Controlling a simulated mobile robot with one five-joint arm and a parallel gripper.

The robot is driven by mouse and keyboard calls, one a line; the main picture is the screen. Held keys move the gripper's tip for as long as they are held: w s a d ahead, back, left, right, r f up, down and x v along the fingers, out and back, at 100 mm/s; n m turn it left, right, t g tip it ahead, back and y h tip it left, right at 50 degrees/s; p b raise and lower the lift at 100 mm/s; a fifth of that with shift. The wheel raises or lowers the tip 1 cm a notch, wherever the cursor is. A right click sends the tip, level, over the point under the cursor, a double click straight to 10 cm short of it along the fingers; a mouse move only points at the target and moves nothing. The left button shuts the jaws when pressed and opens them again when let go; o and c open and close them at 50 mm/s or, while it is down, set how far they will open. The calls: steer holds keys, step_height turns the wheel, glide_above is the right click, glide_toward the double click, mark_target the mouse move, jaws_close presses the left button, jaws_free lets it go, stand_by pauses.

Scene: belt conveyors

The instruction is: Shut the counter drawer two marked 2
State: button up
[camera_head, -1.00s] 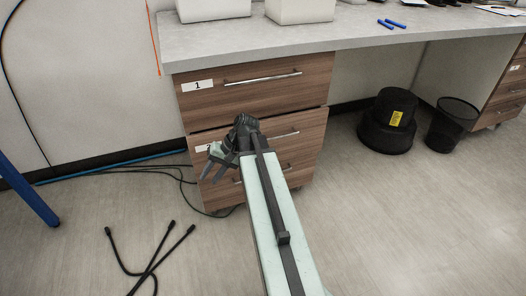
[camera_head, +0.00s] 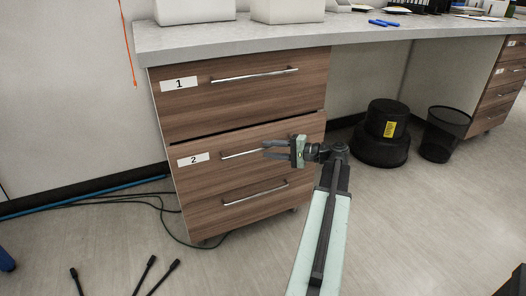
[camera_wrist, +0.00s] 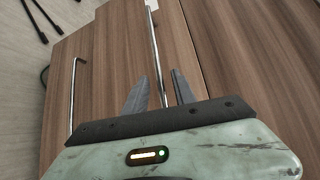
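Counter drawer two (camera_head: 225,150) has a wood-grain front with a white label "2" (camera_head: 193,159) and a silver bar handle (camera_head: 240,154). A dark gap shows along its top edge, and its front appears to stand slightly out from the drawer above. My gripper (camera_head: 266,149) is in front of it, near the right part of the handle. In the wrist view the two grey fingers (camera_wrist: 160,80) are apart, with the bar handle (camera_wrist: 155,45) showing between them. I cannot tell whether they touch it or the front.
Drawer one (camera_head: 240,95) is above, under the grey counter (camera_head: 240,37). Another handle (camera_head: 255,194) is lower on the cabinet. A black round stool-like object (camera_head: 380,150) and mesh bin (camera_head: 440,140) stand right.

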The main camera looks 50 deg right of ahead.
mark_target(262, 149)
steer(key=x, duration=0.3)
steer(key=shift+w+a, duration=0.1)
steer(key=shift+w, duration=0.1)
jaws_close()
stand_by(1.3)
